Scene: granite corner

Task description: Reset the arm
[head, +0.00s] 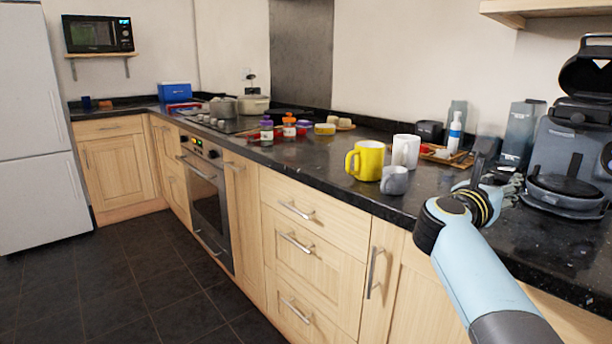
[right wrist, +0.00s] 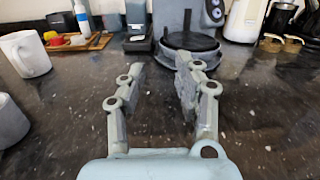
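My right arm comes in from the lower right of the head view. Its gripper (head: 492,186) is over the dark counter (head: 330,170), to the right of the mugs and left of the grey appliance. In the right wrist view the right gripper (right wrist: 158,78) has its two fingers well apart with nothing between them. Only bare counter shows between and below the fingers. My left gripper is in neither view.
A yellow mug (head: 368,160), a white mug (head: 405,151) and a grey mug (head: 394,181) stand left of the right gripper. The grey appliance (head: 568,180) is close on the right. Open floor (head: 130,280) lies at left.

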